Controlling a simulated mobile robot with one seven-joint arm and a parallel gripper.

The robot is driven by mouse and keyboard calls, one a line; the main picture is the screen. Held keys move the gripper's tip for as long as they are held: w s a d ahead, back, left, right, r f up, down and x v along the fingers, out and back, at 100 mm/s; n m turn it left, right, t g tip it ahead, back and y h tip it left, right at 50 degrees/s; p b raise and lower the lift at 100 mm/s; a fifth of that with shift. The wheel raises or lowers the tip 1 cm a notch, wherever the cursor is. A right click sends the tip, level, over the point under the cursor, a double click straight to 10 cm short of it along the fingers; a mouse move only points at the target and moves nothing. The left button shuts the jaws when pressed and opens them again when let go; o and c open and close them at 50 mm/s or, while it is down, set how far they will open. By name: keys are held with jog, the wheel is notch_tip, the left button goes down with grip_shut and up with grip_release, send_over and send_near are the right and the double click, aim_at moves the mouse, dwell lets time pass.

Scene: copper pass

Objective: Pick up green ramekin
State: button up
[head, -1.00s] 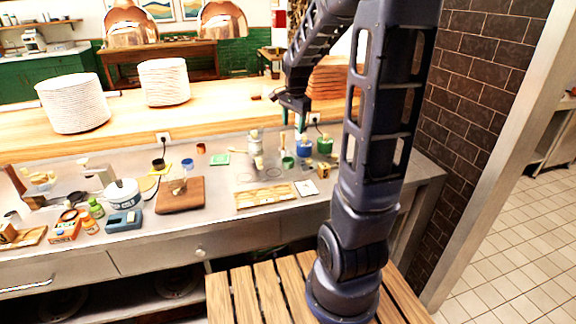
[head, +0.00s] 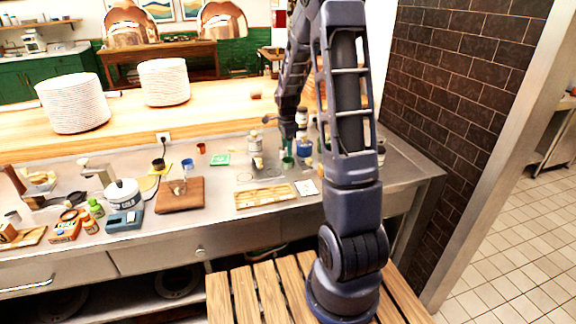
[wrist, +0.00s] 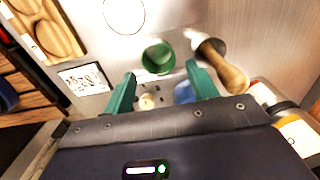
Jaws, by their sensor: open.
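The green ramekin (wrist: 157,58) stands on the counter in the wrist view, just beyond my fingertips and roughly centred between them. In the head view the ramekin (head: 287,161) shows as a small green shape directly under my gripper (head: 288,142). In the wrist view my gripper (wrist: 160,76) is open, its two teal fingers apart with nothing held between them. How far the fingertips are above the ramekin is hard to tell.
A wooden-handled tool (wrist: 224,66) lies close right of the ramekin. A blue container (wrist: 184,92) and small pale object sit near the fingers. A wooden tray (head: 264,196) and printed card (head: 306,187) lie in front. A brick wall (head: 465,90) stands to the right.

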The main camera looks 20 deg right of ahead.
aim_at(288, 160)
jog(key=shift+s+d+f, duration=0.1)
jog(key=shift+f, duration=1.7)
jog(key=shift+s+d+f, duration=0.1)
jog(key=shift+f, duration=1.65)
jog(key=c, duration=0.8)
